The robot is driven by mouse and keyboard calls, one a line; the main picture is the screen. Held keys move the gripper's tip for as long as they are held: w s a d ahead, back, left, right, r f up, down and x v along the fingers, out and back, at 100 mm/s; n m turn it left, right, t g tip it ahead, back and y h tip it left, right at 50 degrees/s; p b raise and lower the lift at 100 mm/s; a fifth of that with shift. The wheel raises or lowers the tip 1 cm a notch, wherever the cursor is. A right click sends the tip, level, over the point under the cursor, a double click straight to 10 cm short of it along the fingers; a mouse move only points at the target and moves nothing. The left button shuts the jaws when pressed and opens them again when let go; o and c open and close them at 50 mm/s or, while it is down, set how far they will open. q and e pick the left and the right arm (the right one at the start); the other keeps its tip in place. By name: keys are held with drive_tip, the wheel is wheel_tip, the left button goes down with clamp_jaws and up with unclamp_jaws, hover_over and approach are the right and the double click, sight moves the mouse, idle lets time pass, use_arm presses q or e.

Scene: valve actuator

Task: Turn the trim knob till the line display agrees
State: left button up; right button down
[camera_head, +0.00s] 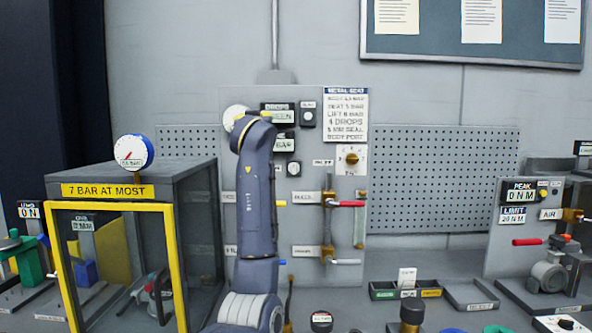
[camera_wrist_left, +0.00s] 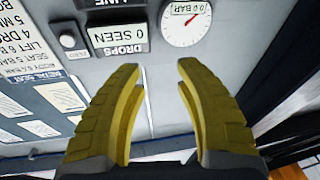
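The line display (camera_head: 284,143) is a dark readout on the grey panel, partly hidden behind my left arm; only "BAR" shows of its value. In the left wrist view its edge, marked "LINE" (camera_wrist_left: 124,3), is cut off at the top. My right gripper is not in view.
A white gauge (camera_wrist_left: 186,22) reading 0.0 BAR and a "DROPS 0 SEEN" display (camera_wrist_left: 112,38) lie before the fingers. A red-handled valve (camera_head: 346,203) protrudes lower right. A yellow-framed guard box (camera_head: 115,206) stands left. A parts tray (camera_head: 404,291) lies on the bench.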

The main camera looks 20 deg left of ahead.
use_arm(q)
drive_tip(key=w+d+f+m+h, duration=0.1)
drive_tip(key=d+f+m+h, duration=0.1)
drive_tip(key=d+f, duration=0.5)
drive_tip(key=d+f+m+h, duration=0.15)
drive_tip(key=d+f, duration=0.25)
drive_tip(key=f, duration=0.5)
approach(294, 168)
drive_tip(key=shift+n+g, duration=0.25)
drive_tip(key=shift+g, duration=0.15)
drive_tip(key=x, duration=0.9)
drive_tip(key=shift+w+r, duration=0.3)
drive_tip(key=shift+r, duration=0.05)
clamp_jaws()
